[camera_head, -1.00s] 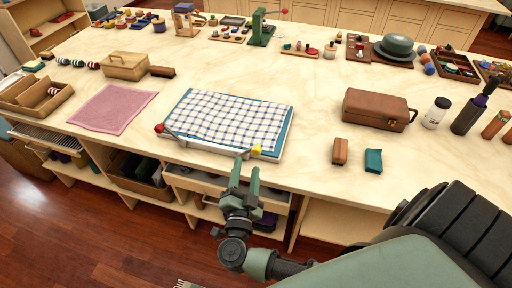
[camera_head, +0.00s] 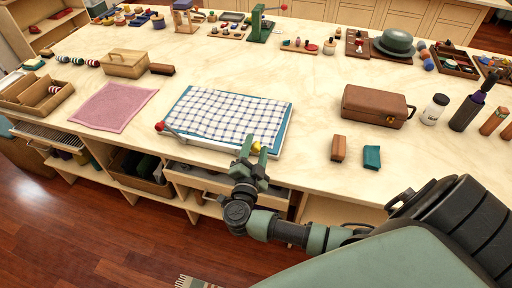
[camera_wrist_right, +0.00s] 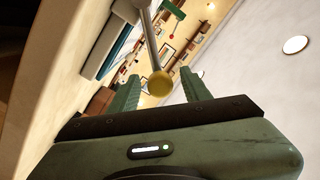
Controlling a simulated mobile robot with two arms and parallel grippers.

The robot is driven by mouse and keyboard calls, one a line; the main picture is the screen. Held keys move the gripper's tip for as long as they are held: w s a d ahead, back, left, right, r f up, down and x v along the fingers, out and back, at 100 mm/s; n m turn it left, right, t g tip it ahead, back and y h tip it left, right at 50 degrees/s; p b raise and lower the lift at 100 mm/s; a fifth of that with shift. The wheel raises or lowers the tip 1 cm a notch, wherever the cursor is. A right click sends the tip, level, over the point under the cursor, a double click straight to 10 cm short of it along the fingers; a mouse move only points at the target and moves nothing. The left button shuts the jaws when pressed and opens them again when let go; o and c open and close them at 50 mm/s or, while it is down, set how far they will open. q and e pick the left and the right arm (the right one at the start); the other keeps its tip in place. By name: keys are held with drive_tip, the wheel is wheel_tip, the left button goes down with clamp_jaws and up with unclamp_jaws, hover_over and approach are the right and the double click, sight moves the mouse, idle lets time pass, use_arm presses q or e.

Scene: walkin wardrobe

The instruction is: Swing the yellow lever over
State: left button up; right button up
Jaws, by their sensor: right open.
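A board with a checked cloth (camera_head: 222,114) lies near the front edge of the bench. A lever with a red knob (camera_head: 160,126) is at its front left corner. The lever with a yellow knob (camera_head: 257,147) is at its front right corner. My right gripper (camera_head: 254,146) is open, with its fingers close around the yellow knob. In the right wrist view, the yellow knob (camera_wrist_right: 160,83) on its grey bar shows between the two green fingers (camera_wrist_right: 160,88), with gaps on both sides. My left gripper is not in view.
A brown case (camera_head: 376,106), a brown block (camera_head: 338,148) and a teal block (camera_head: 371,158) stand to the right on the bench. A pink cloth (camera_head: 113,106) lies to the left. Open shelves are below the bench's front edge.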

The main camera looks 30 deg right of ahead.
clamp_jaws()
idle(1.3)
